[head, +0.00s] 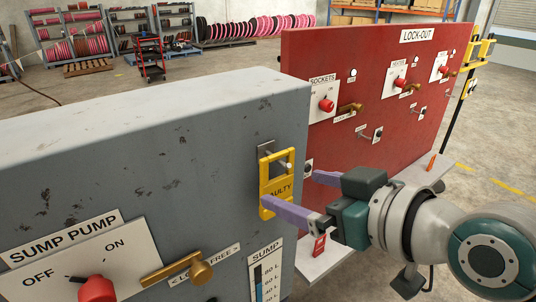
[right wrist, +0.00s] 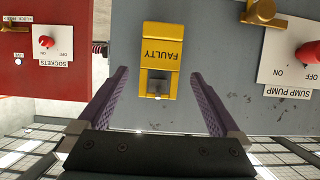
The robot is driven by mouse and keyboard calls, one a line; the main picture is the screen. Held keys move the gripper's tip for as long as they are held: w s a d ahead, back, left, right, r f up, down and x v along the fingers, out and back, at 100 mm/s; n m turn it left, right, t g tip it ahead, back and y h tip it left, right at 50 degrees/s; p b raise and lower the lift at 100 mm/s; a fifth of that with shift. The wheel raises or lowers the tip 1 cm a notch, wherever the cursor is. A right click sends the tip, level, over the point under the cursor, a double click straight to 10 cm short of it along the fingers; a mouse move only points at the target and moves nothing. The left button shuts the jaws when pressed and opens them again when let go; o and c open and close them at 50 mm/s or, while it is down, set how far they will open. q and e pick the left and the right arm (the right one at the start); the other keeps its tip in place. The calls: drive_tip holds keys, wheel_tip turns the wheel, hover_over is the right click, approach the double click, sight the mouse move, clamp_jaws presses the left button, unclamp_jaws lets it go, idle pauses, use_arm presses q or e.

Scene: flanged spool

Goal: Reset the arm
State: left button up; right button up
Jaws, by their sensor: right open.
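A yellow tag reading FAULTY (head: 281,186) hangs at a small metal plate with a peg (head: 266,150) on the grey sump pump cabinet (head: 150,150). My right gripper (head: 291,190) is open, its purple fingers pointing at the cabinet. In the head view one finger covers part of the tag's lower left. In the right wrist view the tag (right wrist: 163,45) appears upside down, between and beyond the open fingers (right wrist: 160,74). Nothing is held between the fingers. I cannot tell whether a finger touches the tag. My left gripper is not in view.
The cabinet carries a red OFF/ON knob (head: 97,289), a brass latch (head: 200,272) and a SUMP level gauge (head: 264,275). A red lock-out board (head: 350,140) with knobs stands close behind my right gripper. Open floor (head: 490,160) lies to the right.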

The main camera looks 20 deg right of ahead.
drive_tip(key=s+d+r+m+g+h+p, duration=0.1)
drive_tip(key=s+d+r+g+h+p, duration=0.1)
drive_tip(key=s, duration=0.9)
drive_tip(key=s+d+r+m+g+h+p, duration=0.1)
drive_tip(key=s+d+r+g+h+p, duration=0.1)
drive_tip(key=s+r+g+p, duration=0.2)
drive_tip(key=s+g+p, duration=0.3)
drive_tip(key=s+p, duration=0.1)
drive_tip(key=s, duration=0.4)
drive_tip(key=shift+d+r, duration=0.15)
drive_tip(key=shift+r, duration=0.25)
idle(0.7)
